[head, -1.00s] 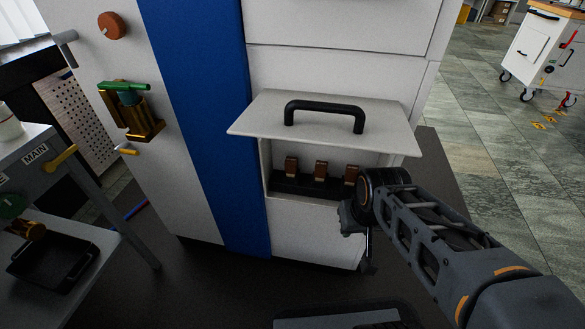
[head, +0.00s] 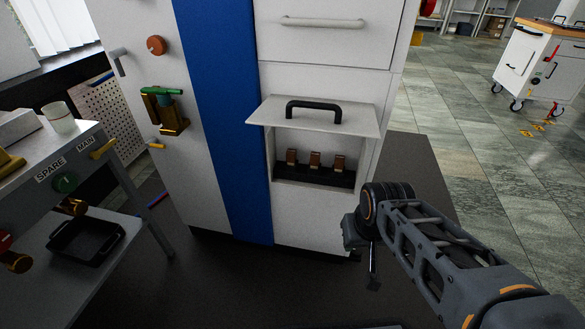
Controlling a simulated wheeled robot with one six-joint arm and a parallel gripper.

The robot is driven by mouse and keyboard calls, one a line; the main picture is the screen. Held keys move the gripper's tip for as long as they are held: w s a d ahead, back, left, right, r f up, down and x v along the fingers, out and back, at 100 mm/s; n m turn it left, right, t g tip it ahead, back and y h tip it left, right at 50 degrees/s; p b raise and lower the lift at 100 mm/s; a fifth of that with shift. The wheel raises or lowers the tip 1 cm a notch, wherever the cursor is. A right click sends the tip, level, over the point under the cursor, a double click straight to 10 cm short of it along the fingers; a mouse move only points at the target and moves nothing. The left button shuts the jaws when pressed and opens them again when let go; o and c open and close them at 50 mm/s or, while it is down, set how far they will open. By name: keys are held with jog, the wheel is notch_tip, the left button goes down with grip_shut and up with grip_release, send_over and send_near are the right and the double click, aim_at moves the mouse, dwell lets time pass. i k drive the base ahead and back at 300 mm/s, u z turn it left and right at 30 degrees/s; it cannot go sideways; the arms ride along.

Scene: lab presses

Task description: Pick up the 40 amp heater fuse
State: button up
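Three brown, upright fuses stand in a row on a dark holder (head: 310,178) inside an open compartment of the white cabinet: a left one (head: 291,157), a middle one (head: 315,160) and a right one (head: 339,163). Their ratings are too small to read, so I cannot tell which is the 40 amp heater fuse. The compartment's flap (head: 318,117), with a black handle (head: 326,108), is raised above them. My gripper (head: 362,250) is below and right of the compartment, apart from the fuses. Its fingers are partly hidden, and I cannot tell how far they are open.
A grey bench (head: 96,165) marked SPARE and MAIN stands at left with a black tray (head: 86,256) on its lower shelf.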

aim_at(291, 154)
jog(key=k, duration=0.5)
jog(key=u, duration=2.2)
jog(key=i, duration=1.7)
jog(key=z, duration=2.45)
